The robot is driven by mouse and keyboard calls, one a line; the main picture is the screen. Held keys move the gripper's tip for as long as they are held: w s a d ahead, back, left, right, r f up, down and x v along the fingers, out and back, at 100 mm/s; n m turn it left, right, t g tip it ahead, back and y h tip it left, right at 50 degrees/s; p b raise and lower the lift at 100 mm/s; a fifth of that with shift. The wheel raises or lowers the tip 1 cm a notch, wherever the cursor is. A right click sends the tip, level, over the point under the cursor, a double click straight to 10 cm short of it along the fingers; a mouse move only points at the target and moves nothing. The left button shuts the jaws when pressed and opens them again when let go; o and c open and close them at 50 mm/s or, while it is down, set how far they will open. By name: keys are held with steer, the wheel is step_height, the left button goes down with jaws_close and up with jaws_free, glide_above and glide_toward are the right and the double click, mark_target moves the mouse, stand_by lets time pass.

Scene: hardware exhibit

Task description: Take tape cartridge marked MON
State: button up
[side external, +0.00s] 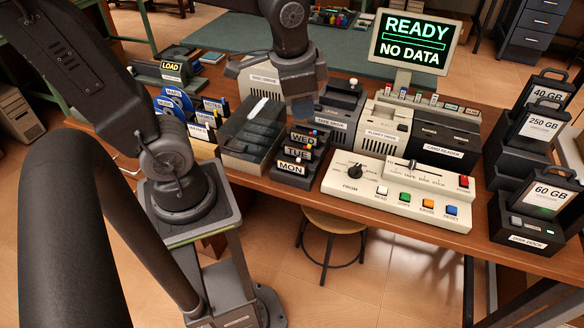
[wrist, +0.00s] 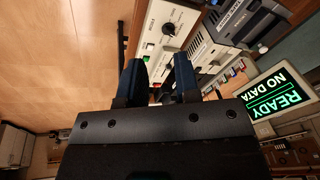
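The tape cartridge marked MON (side external: 291,168) sits in the lowest, front step of a dark stepped rack in the side view. The cartridges marked TUE (side external: 297,153) and WED (side external: 302,138) sit on the steps behind it. My gripper (side external: 301,110) hangs above and behind the rack, clear of the MON cartridge. In the wrist view my gripper (wrist: 160,72) shows two blue-padded fingers apart, with no cartridge seen between them. I cannot make out the MON cartridge in the wrist view.
A cream control panel (side external: 397,196) with a dial lies to the right. The monitor (side external: 413,42) reads READY, NO DATA. A stool (side external: 334,222) is below the table.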

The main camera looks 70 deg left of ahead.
steer(key=w+a+f+m+g+y, duration=0.2)
steer(key=w+a+f+m+g, duration=0.3)
steer(key=f, duration=0.3)
glide_above(291, 160)
steer(key=w+d, duration=0.1)
steer(key=w, duration=0.1)
steer(key=shift+m+g, duration=0.4)
step_height(291, 160, down, 9)
steer(key=shift+s+r, duration=0.1)
steer(key=shift+r, duration=0.1)
steer(key=shift+d+x, duration=0.2)
steer(key=shift+x, duration=2.45)
steer(key=shift+c, duration=0.2)
jaws_close()
